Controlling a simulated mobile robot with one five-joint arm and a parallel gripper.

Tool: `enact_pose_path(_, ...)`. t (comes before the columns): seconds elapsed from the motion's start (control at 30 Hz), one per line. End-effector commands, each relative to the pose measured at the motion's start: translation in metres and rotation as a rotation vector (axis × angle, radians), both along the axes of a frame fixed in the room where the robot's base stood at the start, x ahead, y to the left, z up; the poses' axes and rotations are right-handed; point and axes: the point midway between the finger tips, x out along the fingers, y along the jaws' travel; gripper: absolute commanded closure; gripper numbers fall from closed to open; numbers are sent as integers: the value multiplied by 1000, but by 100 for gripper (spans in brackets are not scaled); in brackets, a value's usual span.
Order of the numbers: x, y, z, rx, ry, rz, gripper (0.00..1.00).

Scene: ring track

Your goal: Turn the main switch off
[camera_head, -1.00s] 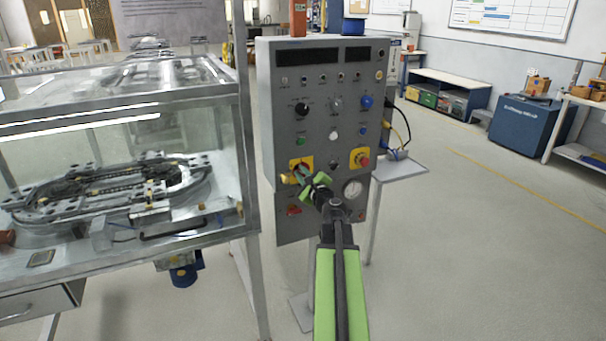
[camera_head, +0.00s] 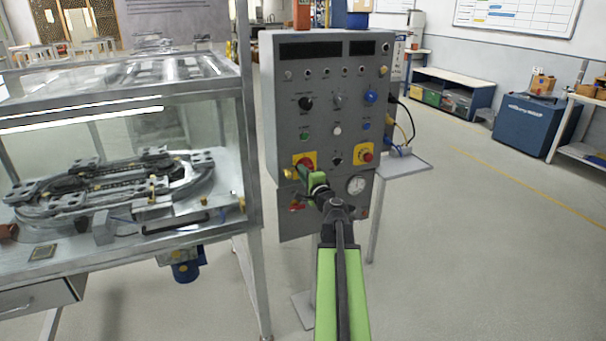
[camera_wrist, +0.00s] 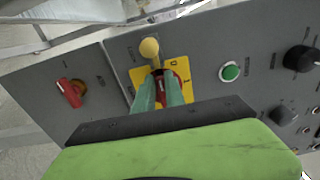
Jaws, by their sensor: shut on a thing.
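The main switch (camera_head: 309,158) is a red rotary knob on a yellow plate, low on the left of the grey control panel (camera_head: 320,112). In the wrist view the yellow plate (camera_wrist: 183,75) shows around the red knob, with marks on it. My gripper (camera_wrist: 160,82) has its two teal fingers closed on the red knob, which they partly hide. In the head view my green gripper (camera_head: 303,171) reaches the plate from the lower right and covers part of the switch, so its exact angle is hard to tell.
A brass-coloured knob (camera_wrist: 150,48) sits beside the plate, close to my fingers. A smaller red handle (camera_wrist: 70,92) is on the panel below. A red emergency button (camera_head: 367,156) on yellow is to the right. A glass-cased track table (camera_head: 120,110) stands left.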

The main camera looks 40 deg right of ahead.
Motion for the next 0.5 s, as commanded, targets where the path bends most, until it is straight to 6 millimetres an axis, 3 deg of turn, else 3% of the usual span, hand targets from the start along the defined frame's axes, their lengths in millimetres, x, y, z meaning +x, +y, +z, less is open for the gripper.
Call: enact_pose_path(0.5, 0, 1, -2, -35, 17, 3, 100)
